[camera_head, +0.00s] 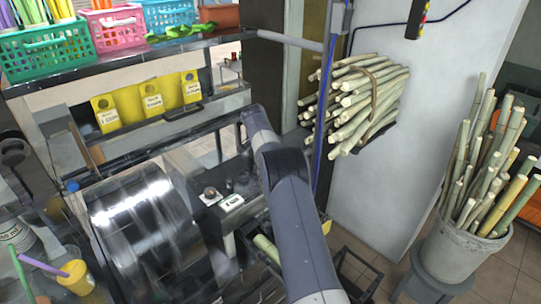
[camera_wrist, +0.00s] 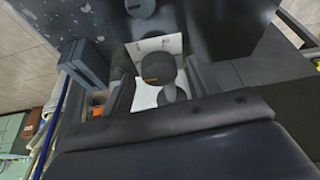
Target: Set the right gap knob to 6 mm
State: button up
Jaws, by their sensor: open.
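In the wrist view a dark grey round knob (camera_wrist: 155,68) with a small orange mark stands in front of a white plate (camera_wrist: 172,45). My gripper (camera_wrist: 157,82) is open, with one finger on each side of the knob in the picture; I cannot tell whether they touch it. In the head view a small brownish round knob (camera_head: 210,192) sits on a white plate on the press, beside a small white display (camera_head: 232,203). Its reading is too small to make out. My arm crosses the middle of the head view, and my gripper cannot be made out there.
A shiny metal roller (camera_head: 140,215) lies left of the knob area. Yellow tags (camera_head: 152,103) hang on the rack behind. Bundled canes (camera_head: 355,100) are on the wall at right, and a bucket of canes (camera_head: 460,245) stands right. Another round dark part (camera_wrist: 140,7) shows at the wrist view's top.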

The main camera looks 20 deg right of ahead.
jog(key=b+v, duration=0.2)
jog(key=v, duration=0.8)
jog(key=shift+r, duration=0.4)
jog(key=shift+f, duration=0.15)
jog(key=p+x, duration=0.2)
jog(key=x, duration=0.8)
jog(key=shift+f, duration=0.3)
